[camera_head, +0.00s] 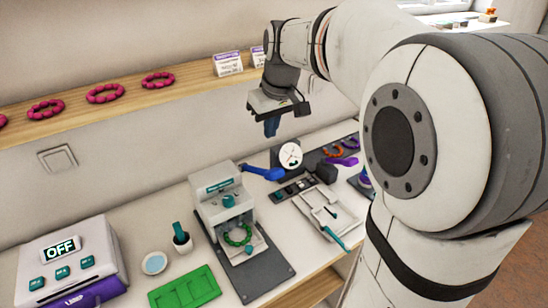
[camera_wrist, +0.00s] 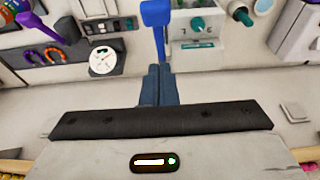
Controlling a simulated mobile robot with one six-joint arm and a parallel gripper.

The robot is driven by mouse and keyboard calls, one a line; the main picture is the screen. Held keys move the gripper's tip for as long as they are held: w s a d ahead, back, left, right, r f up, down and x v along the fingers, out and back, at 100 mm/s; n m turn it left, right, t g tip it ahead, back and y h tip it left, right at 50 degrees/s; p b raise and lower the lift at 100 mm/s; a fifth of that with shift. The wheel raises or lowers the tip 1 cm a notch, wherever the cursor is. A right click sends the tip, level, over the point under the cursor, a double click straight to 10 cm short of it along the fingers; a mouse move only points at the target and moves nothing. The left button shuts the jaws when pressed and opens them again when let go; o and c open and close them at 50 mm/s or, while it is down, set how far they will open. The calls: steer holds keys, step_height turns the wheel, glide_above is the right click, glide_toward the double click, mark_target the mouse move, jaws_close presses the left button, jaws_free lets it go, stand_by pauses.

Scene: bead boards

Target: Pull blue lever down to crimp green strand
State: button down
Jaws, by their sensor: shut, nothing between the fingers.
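The blue lever (camera_head: 264,173) sticks out from the right side of the white press (camera_head: 211,207) in the head view. In the wrist view the lever (camera_wrist: 157,15) stands at the top centre, with its thin shaft running toward my fingertips. The green strand (camera_head: 238,235) is a beaded ring lying on the press, below its teal head. My gripper (camera_head: 271,128) is shut and empty, pointing down above the lever in the head view. Its blue fingers (camera_wrist: 157,72) are together in the wrist view. A gap shows between fingers and lever in the head view.
A wooden shelf (camera_head: 130,104) with pink bead rings runs along the wall behind. A round white dial (camera_head: 290,155) stands right of the lever. A white tray (camera_head: 322,211), a green mat (camera_head: 185,290) and a box reading OFF (camera_head: 70,270) occupy the counter.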

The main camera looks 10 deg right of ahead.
glide_above(270, 170)
steer(key=w, duration=0.1)
step_height(270, 170, down, 6)
steer(key=shift+a+r+p, duration=0.1)
steer(key=shift+r+p, duration=0.1)
steer(key=shift+p, duration=0.1)
steer(key=f, duration=0.1)
steer(key=s+f, duration=0.1)
steer(key=shift+s+d+f+p, duration=0.3)
steer(key=shift+s+f, duration=0.05)
steer(key=shift+f, duration=0.45)
steer(key=shift+s, duration=0.1)
